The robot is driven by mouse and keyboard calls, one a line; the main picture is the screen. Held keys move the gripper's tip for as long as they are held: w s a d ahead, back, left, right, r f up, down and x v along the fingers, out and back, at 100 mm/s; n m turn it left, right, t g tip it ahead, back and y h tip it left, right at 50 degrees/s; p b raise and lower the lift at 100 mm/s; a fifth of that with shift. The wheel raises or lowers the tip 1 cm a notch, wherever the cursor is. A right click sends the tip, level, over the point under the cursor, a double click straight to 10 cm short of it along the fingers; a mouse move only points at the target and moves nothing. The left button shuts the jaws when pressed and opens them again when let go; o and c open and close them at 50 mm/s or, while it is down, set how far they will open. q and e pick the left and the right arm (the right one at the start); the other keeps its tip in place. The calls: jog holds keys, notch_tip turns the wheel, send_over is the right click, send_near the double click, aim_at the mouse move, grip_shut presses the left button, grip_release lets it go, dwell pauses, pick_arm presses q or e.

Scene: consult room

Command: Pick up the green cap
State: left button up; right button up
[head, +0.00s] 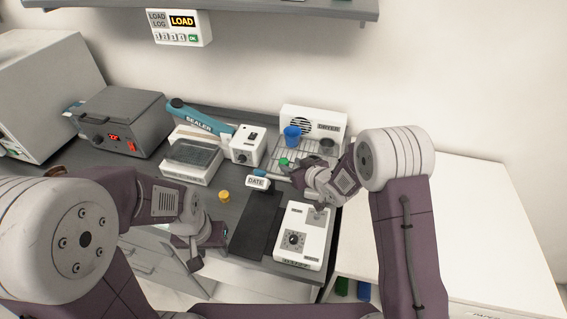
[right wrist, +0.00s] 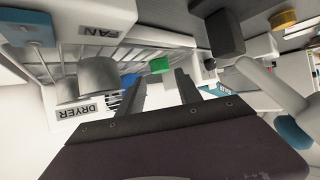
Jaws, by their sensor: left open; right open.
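The green cap (head: 284,162) sits at the front left part of the dryer's wire rack, just beyond my right gripper. In the right wrist view the green cap (right wrist: 160,65) appears ahead of the fingertips, roughly between their lines and apart from them. My right gripper (head: 289,172) is open with nothing between its fingers; its two fingers also show in the right wrist view (right wrist: 161,80). My left gripper (head: 194,260) is open, low over the front edge of the counter, away from the cap; its fingertips are small and partly hidden.
A blue cup (head: 292,134) stands on the rack before the white dryer (head: 314,119). A DATE stamp (head: 257,183), a yellow cap (head: 224,196), a dark mat (head: 256,226) and a white device with a dial (head: 302,236) lie nearby. The sealer (head: 198,122) stands left.

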aim_at(284, 162)
jog(key=p+x, duration=0.1)
jog(key=x, duration=0.3)
jog(key=shift+w+a+f, duration=0.15)
jog(key=shift+w+a, duration=0.1)
jog(key=shift+w, duration=0.1)
jog(key=shift+w+f, duration=0.1)
jog(key=shift+w, duration=0.05)
jog(key=c, duration=0.7)
grip_shut()
jog(key=r, duration=0.4)
jog(key=shift+d+r, duration=0.25)
jog(key=shift+r, duration=0.1)
jog(key=s+d+r, duration=0.6)
jog(key=d, duration=0.3)
jog(key=shift+s+d+r, duration=0.2)
